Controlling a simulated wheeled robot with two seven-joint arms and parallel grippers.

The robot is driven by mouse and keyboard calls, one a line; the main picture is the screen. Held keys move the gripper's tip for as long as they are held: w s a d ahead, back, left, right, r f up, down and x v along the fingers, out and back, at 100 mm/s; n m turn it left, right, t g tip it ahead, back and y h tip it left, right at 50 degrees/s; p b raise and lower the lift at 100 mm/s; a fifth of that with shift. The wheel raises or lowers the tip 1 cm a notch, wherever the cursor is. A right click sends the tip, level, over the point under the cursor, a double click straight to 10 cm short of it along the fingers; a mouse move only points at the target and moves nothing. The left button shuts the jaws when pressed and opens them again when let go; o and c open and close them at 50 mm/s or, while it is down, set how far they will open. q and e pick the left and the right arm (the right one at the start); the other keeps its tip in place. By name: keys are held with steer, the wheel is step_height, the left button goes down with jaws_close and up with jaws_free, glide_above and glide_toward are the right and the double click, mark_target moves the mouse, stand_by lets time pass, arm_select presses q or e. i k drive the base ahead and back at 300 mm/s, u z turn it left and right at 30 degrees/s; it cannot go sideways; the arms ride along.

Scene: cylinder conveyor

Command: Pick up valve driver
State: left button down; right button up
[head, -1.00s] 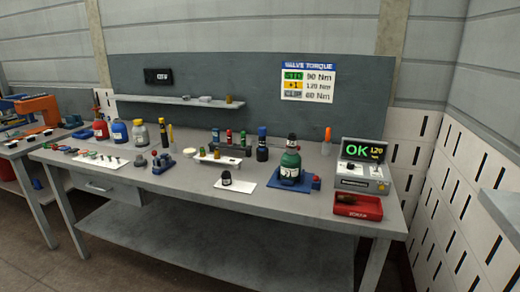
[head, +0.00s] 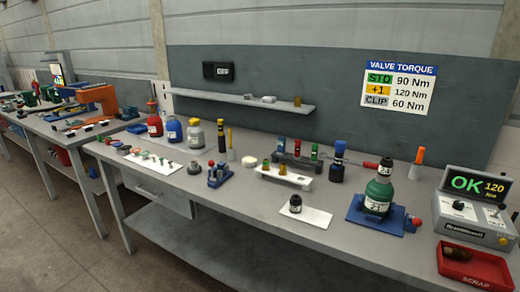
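No tool is labelled as the valve driver, so I cannot tell for certain which one it is. A dark upright tool with a blue top (head: 338,160) stands on the bench behind the white tray. A black tool with yellow bands (head: 222,138) stands upright further left. An orange-handled tool (head: 417,157) stands in a white holder on the right. A green cylinder (head: 378,194) with a dark valve top stands upright on a blue fixture (head: 362,213). Neither of my grippers is in view.
The grey bench (head: 250,222) has free room along its front edge. A tester (head: 470,220) reads OK 120, beside a red scrap tray (head: 474,266). A white tray (head: 283,176), a small dark part on a white mat (head: 318,217), and several bottles stand on the bench.

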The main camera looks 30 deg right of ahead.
mark_target(340, 145)
steer(key=u, duration=0.1)
steer(key=i, duration=1.25)
steer(key=z, duration=1)
steer(key=i, duration=0.55)
steer(key=z, duration=0.55)
